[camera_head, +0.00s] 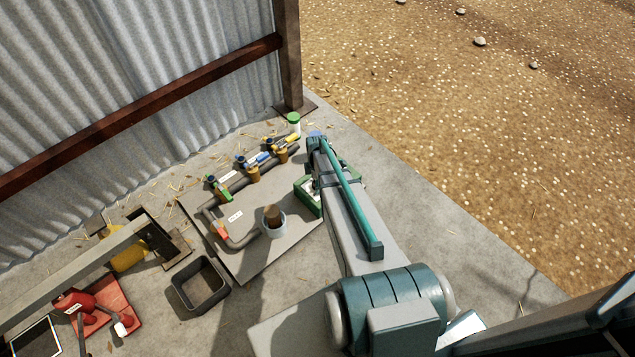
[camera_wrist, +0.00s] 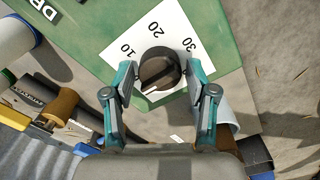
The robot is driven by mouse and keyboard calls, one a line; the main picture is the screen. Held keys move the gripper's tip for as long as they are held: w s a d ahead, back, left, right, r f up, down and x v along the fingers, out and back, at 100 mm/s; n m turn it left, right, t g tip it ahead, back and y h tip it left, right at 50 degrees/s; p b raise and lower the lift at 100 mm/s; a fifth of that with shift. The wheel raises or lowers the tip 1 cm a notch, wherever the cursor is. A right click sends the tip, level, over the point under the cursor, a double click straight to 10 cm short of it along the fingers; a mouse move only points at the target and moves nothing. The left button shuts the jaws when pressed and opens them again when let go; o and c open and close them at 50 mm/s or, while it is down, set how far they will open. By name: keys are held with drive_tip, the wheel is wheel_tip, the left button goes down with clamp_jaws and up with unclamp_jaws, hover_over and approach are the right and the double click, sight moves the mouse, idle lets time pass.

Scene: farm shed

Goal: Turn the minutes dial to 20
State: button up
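The minutes dial (camera_wrist: 158,70) is a round dark knob on a white plate (camera_wrist: 113,53), set on a green box (camera_wrist: 88,25). The plate reads 10, 20 and 30, from left over the top to right. A white mark on the knob's lower-left edge points down and left, away from the 20. My gripper (camera_wrist: 159,72) is open, with one finger at each side of the knob. A small gap seems to show at each side; contact is not clear. In the head view the green box (camera_head: 305,197) is partly behind my arm, and the dial and fingertips are hidden.
Left of the box, a grey board (camera_head: 280,257) carries a pipe with several coloured valves (camera_head: 254,163) and a grey cup (camera_head: 273,221) with a brown top. A black bin (camera_head: 200,287) and red equipment (camera_head: 105,300) stand further left. The concrete to the right is clear.

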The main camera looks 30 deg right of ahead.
drive_tip(key=c, duration=0.7)
drive_tip(key=shift+r+m, duration=0.1)
drive_tip(key=shift+m, duration=0.2)
drive_tip(key=m+p, duration=0.3)
drive_tip(key=m, duration=0.1)
drive_tip(key=m+p, duration=0.3)
drive_tip(key=m, duration=0.2)
drive_tip(key=shift+m, duration=0.3)
drive_tip(key=m+p, duration=0.1)
drive_tip(key=m, duration=0.2)
drive_tip(key=shift+m, duration=0.3)
drive_tip(key=m+p, duration=0.1)
drive_tip(key=m, duration=0.2)
drive_tip(key=shift+m+p, duration=0.3)
drive_tip(key=shift+m, duration=0.1)
drive_tip(key=m+p, duration=0.1)
drive_tip(key=m, duration=0.5)
